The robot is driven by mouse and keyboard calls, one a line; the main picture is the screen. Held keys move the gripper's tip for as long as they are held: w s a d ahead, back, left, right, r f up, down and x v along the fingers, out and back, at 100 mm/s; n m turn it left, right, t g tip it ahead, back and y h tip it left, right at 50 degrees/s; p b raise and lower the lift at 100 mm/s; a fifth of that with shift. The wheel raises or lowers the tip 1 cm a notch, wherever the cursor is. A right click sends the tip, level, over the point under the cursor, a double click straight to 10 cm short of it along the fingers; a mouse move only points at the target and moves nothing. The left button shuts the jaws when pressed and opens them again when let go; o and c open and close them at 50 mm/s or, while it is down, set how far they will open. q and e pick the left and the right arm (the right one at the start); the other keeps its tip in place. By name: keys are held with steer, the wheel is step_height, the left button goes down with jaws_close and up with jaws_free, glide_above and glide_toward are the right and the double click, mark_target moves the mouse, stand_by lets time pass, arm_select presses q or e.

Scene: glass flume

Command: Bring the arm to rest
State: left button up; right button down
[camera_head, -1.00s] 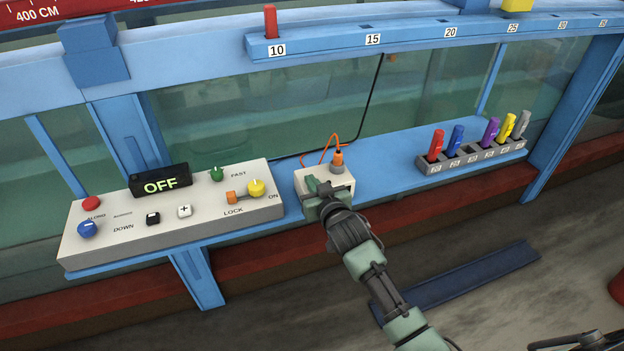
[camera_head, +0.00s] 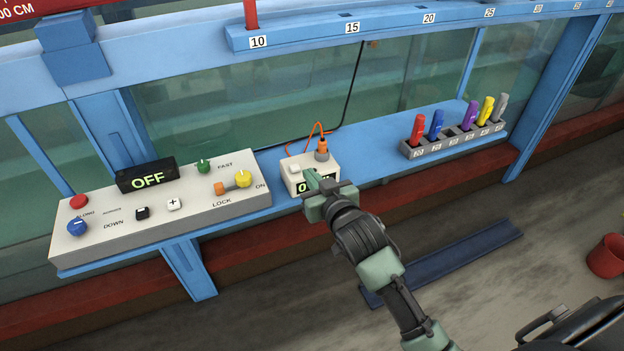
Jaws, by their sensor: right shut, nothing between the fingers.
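My right gripper (camera_head: 312,184) is shut and empty. It is in front of the small white box (camera_head: 295,160) on the blue shelf, and its fingers cover part of the box's green-lit display. A light button on the box's top shows clear of the fingers. I cannot tell whether the fingers touch the box. My right arm (camera_head: 380,270) reaches up from the lower right. My left gripper is not in view.
A control panel (camera_head: 120,228) with knobs and an OFF display stands at the left. A grey rack (camera_head: 448,146) with several coloured pegs stands at the right. A red bucket (camera_head: 608,257) is at the right edge. An orange cable (camera_head: 317,129) rises from the box.

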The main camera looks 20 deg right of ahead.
steer(key=shift+s+r, duration=0.1)
steer(key=shift+s, duration=0.15)
steer(key=shift+w, duration=0.1)
steer(key=s+f+g, duration=0.2)
steer(key=s+f, duration=0.1)
steer(key=f, duration=0.9)
steer(key=s+f+g, duration=0.2)
steer(key=f, duration=1)
steer(key=s+f+n+g+b, duration=0.1)
steer(key=s+f+g, duration=0.1)
steer(key=s+f, duration=0.5)
steer(key=s+f+g, duration=0.2)
steer(key=s+f, duration=0.2)
steer(key=f, duration=0.5)
steer(key=s+d+f+g, duration=0.1)
steer(key=s+f+g, duration=0.1)
steer(key=s+f, duration=0.4)
steer(key=s+d+f+g, duration=0.1)
steer(key=s+f, duration=0.5)
steer(key=s, duration=1.1)
steer(key=s+f+n+g+b, duration=0.1)
steer(key=s+f+g, duration=0.2)
steer(key=s+f, duration=0.3)
steer(key=s, duration=0.5)
steer(key=shift+s+d+f+h, duration=0.2)
steer(key=shift+s+d+h, duration=0.1)
steer(key=shift+d, duration=0.1)
